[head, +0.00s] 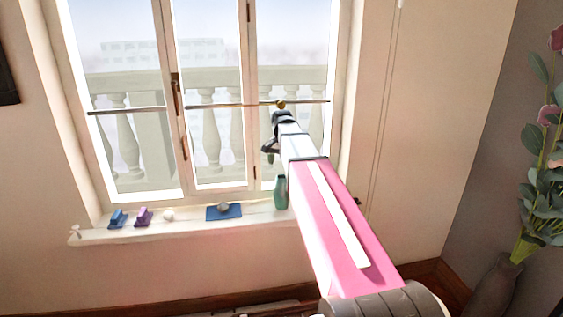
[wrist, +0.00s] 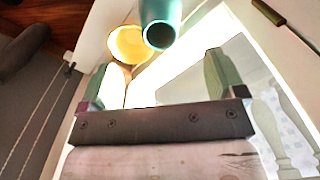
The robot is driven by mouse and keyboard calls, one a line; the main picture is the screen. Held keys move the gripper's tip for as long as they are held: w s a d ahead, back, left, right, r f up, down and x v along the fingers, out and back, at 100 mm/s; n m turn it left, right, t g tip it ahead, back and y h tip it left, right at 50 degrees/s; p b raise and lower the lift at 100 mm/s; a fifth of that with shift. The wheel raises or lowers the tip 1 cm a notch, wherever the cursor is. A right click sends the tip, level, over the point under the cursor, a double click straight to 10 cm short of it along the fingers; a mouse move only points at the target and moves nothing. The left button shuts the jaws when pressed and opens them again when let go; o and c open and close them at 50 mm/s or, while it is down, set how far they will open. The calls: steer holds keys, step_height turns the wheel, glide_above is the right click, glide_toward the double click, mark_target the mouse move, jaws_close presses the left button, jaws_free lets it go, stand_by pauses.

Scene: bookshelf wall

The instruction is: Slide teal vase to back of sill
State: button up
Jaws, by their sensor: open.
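The teal vase (head: 281,192) stands upright near the right end of the white window sill (head: 180,233), partly beside my arm in the head view. In the wrist view the vase (wrist: 160,22) shows at the top, its dark round mouth facing the camera, beyond my fingertips. My gripper (head: 270,152) is above the vase and slightly left of it in the head view, in front of the window. In the wrist view my gripper (wrist: 160,78) has its two greenish fingers wide apart with nothing between them. The vase and fingers look apart.
On the sill stand a blue item (head: 118,219), a purple item (head: 143,217), a small white item (head: 168,215) and a blue pad (head: 223,212) with a grey lump on it. A yellow round thing (wrist: 130,44) is beside the vase. A horizontal bar (head: 225,105) crosses the window.

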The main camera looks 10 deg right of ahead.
mark_target(282, 184)
step_height(282, 184, down, 11)
steer(key=shift+r, duration=0.1)
stand_by(0.7)
steer(key=c, duration=1.2)
